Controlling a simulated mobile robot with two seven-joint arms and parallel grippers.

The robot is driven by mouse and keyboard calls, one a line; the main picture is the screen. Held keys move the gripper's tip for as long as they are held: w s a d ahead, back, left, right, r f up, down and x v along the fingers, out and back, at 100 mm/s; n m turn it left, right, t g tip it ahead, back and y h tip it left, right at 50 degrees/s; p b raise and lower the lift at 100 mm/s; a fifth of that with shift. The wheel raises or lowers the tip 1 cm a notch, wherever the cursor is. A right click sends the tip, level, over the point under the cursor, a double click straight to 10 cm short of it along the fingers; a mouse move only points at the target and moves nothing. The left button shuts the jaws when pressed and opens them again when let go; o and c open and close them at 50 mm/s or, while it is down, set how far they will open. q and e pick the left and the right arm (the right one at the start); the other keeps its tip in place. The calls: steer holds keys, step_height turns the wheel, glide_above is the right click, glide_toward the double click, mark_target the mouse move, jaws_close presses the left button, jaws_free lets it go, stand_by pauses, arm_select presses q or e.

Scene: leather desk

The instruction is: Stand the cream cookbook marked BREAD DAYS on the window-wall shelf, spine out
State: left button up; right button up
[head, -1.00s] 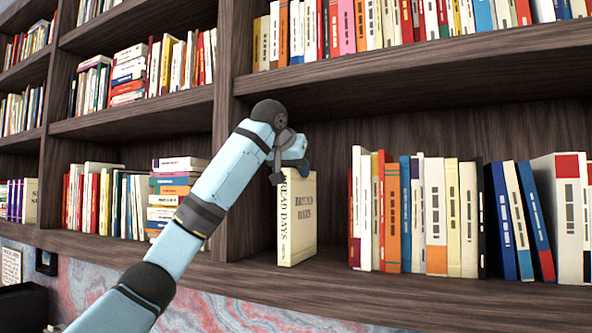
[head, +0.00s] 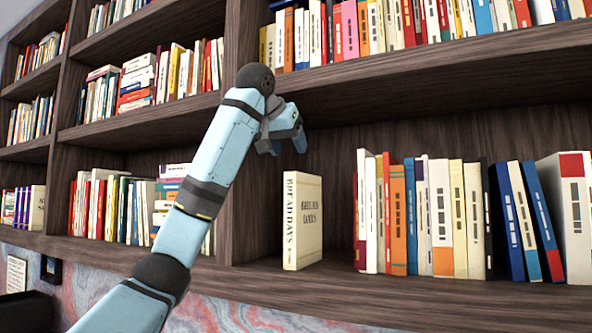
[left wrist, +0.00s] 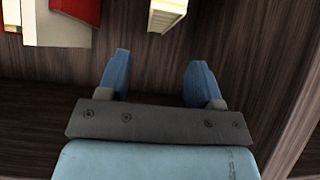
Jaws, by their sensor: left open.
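The cream cookbook marked BREAD DAYS (head: 302,222) stands upright on the shelf, its lettered spine facing out and its cover turned to the right. It stands apart from the upright divider on its left and the row of books on its right. My left gripper (head: 288,150) is open and empty, above and slightly left of the book, not touching it. In the left wrist view, my left gripper's fingers (left wrist: 157,80) are spread with nothing between them, and a cream book's top (left wrist: 167,14) shows beyond them. My right gripper is not in view.
A row of books (head: 440,218) stands to the right on the same shelf (head: 340,285). A dark wooden divider (head: 238,215) is to the left. The upper shelf board (head: 420,75) is above the gripper. There is a gap between the cookbook and the row.

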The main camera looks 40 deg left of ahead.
arm_select(q)
steer(key=v, duration=0.2)
steer(key=shift+s+r, duration=0.25)
steer(key=shift+s, duration=0.1)
stand_by(0.4)
